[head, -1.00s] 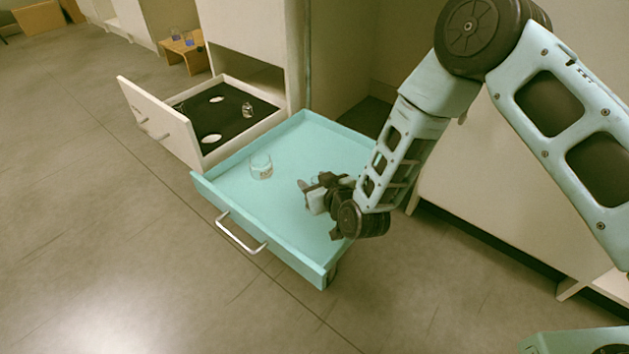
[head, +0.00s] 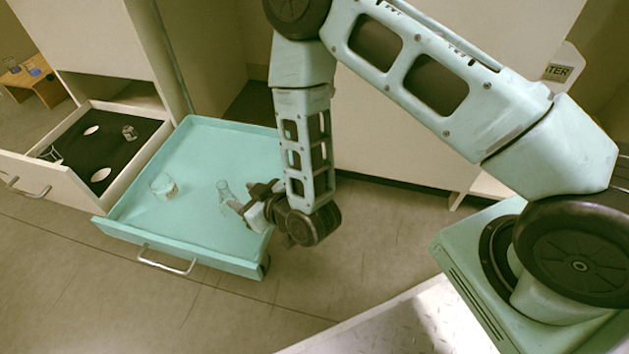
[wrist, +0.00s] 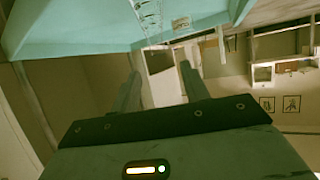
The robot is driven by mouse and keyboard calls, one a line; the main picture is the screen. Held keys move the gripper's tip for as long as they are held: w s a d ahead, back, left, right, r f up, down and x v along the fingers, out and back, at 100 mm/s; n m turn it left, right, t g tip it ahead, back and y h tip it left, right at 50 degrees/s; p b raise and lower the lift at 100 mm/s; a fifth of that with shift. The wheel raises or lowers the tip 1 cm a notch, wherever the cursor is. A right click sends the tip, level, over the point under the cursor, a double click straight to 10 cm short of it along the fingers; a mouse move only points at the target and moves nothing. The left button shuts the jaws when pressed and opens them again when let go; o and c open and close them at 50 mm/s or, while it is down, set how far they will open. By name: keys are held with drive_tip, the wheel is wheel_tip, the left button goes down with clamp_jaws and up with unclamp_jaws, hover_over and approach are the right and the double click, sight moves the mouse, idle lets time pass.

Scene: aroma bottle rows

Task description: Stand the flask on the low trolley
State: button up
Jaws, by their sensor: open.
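The flask (head: 224,193) is clear glass with a narrow neck. My gripper (head: 240,207) is just right of the flask at the trolley's right side. In the wrist view its two fingers (wrist: 160,78) are spread with nothing between them. The flask appears beyond the fingertips, apart from them.
A clear beaker (head: 163,186) stands on the trolley left of the flask. A cabinet stands behind.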

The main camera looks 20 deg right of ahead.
drive_tip(key=s+r+n+g+h, duration=0.1)
drive_tip(key=s+r+g, duration=0.2)
drive_tip(key=r, duration=0.4)
drive_tip(key=s+r+n+g, duration=0.1)
drive_tip(key=s+r+g, duration=0.25)
drive_tip(key=r, duration=0.25)
drive_tip(key=s+d+r+g+h, duration=0.2)
drive_tip(key=s+d+r, duration=0.3)
drive_tip(key=s, duration=0.3)
drive_tip(key=s+d+r+g+h, duration=0.3)
drive_tip(key=s+d+r, duration=0.2)
drive_tip(key=s+r, duration=0.1)
drive_tip(key=shift+s+d+r, duration=0.2)
drive_tip(key=shift+s+d, duration=0.1)
drive_tip(key=shift+s, duration=0.6)
